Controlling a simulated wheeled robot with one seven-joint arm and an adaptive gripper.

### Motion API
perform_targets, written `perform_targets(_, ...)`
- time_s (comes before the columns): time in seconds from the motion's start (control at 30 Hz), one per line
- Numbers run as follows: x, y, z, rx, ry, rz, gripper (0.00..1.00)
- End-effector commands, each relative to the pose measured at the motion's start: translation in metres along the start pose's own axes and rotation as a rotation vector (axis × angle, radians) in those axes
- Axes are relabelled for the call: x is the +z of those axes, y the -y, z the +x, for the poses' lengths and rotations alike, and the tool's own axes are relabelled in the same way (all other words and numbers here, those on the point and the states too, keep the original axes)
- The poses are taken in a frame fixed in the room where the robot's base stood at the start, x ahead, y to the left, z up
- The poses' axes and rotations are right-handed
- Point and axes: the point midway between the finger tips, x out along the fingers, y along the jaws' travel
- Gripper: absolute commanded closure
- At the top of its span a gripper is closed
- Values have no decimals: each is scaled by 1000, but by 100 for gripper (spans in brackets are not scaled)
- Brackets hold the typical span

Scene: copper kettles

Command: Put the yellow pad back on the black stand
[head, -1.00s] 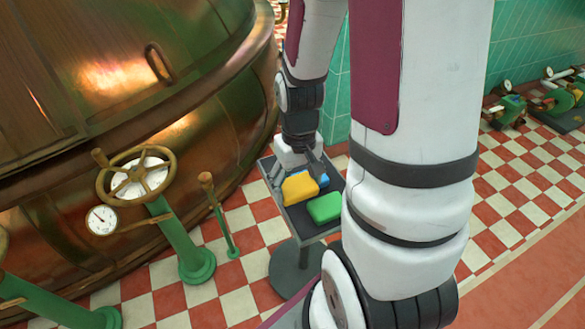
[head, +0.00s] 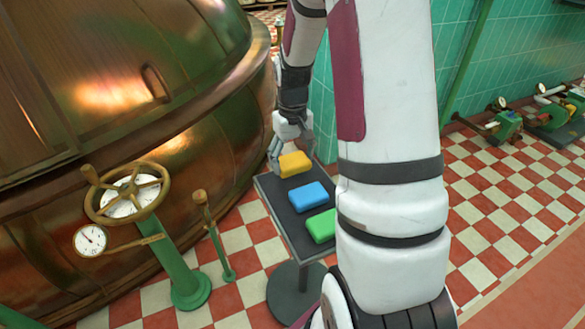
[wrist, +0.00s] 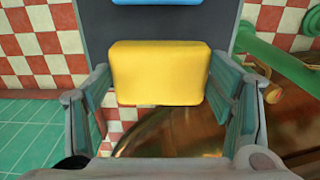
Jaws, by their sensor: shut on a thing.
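The yellow pad (head: 295,164) is between the fingers of my gripper (head: 294,158) at the far end of the black stand (head: 268,186). In the wrist view the yellow pad (wrist: 158,73) fills the gap between the two fingers of my gripper (wrist: 163,88), and it overlaps the edge of the dark stand top (wrist: 88,30). Floor and copper show beyond that edge. I cannot tell whether the pad touches the top or hangs just above it.
A blue pad (head: 308,197) and a green pad (head: 322,226) lie on the stand, nearer than the yellow one. A large copper kettle (head: 110,70), a handwheel (head: 128,193) and a green post (head: 218,250) stand to the left. A tiled wall (head: 324,115) is behind.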

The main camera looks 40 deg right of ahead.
Motion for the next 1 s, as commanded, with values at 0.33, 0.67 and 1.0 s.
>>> perform_targets(0.33,-6,-3,37,1,0,0,48)
perform_targets(0.67,-6,-2,38,0,-1,0,48)
perform_targets(1.0,-6,-2,38,0,-1,0,6)
